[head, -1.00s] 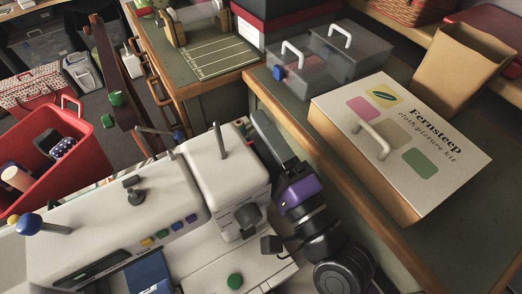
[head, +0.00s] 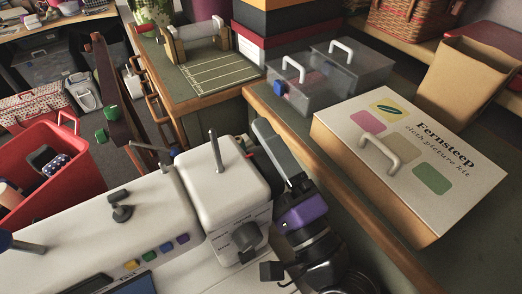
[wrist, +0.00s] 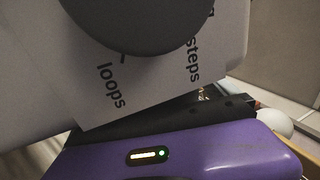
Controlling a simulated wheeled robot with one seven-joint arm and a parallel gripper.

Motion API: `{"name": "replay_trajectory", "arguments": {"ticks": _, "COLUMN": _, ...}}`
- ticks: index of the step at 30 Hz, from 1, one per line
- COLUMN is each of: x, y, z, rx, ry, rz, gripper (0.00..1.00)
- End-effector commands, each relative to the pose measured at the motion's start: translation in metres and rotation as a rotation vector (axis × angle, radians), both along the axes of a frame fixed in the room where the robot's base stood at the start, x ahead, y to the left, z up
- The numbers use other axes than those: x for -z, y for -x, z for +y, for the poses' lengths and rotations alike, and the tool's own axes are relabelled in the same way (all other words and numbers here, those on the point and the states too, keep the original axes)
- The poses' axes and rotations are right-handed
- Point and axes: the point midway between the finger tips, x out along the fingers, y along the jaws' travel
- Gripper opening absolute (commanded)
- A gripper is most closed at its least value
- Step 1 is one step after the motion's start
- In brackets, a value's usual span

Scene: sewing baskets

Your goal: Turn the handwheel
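A white sewing machine (head: 150,215) fills the lower left of the head view. In the wrist view a large dark disc (wrist: 138,22), apparently the same knob, is very close and cut off at the top. Below it a white label (wrist: 125,88) reads "loops" and "steps". My gripper's purple body (head: 303,212) is just right of the knob; it also fills the bottom of the wrist view (wrist: 180,155).
A Fernsteep picture kit box (head: 410,165) with a white handle stands on the right counter. Clear lidded boxes (head: 325,75) stand behind it. A red bin (head: 75,180) is at the left.

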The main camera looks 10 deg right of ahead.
Motion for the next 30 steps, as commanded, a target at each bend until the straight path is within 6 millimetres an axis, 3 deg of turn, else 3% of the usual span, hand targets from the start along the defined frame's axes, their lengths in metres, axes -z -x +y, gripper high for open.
{"name": "replay_trajectory", "arguments": {"ticks": 8, "x": 0.005, "y": 0.007, "z": -0.003, "rx": 0.000, "ry": -0.001, "rz": 0.003, "gripper": 0.97}}
{"name": "replay_trajectory", "arguments": {"ticks": 21, "x": 0.024, "y": 0.060, "z": -0.025, "rx": -0.001, "ry": 0.000, "rz": 0.002, "gripper": 0.97}}
{"name": "replay_trajectory", "arguments": {"ticks": 30, "x": 0.024, "y": 0.069, "z": -0.029, "rx": 0.000, "ry": 0.001, "rz": 0.000, "gripper": 0.97}}
